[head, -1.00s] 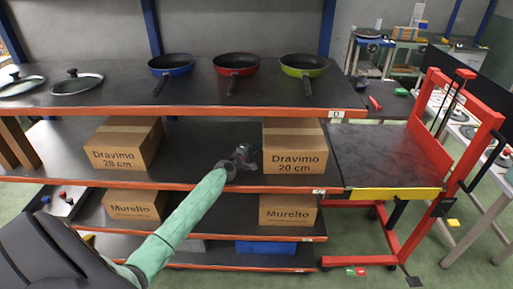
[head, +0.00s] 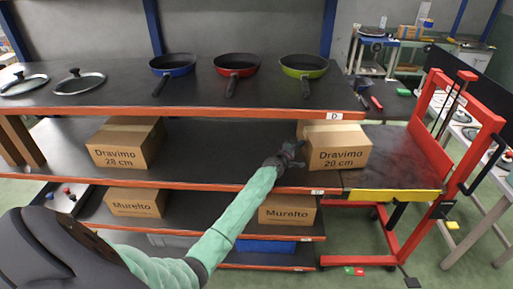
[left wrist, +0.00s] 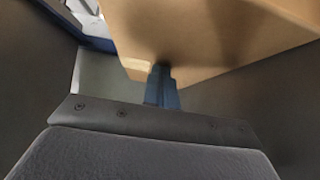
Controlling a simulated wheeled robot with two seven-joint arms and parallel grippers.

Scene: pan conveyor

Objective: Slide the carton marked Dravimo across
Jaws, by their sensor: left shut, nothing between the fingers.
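The Dravimo 20 cm carton (head: 338,150) stands upright across the right end of the middle shelf, its right part over the red cart's dark platform (head: 398,158). My left gripper (head: 295,156) is shut and empty at the carton's left side, at or very near it. In the left wrist view the shut fingers (left wrist: 161,88) are against or just before the cardboard side (left wrist: 210,35); I cannot tell whether they touch. A second carton, Dravimo 28 cm (head: 126,144), stands at the left of the same shelf. My right gripper is out of view.
Murelto cartons (head: 136,203) (head: 287,210) stand on the shelf below. Blue, red and green pans (head: 304,67) and glass lids (head: 80,82) lie on the top shelf. The cart has a red upright frame (head: 484,112) at its right. The middle shelf between the two Dravimo cartons is clear.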

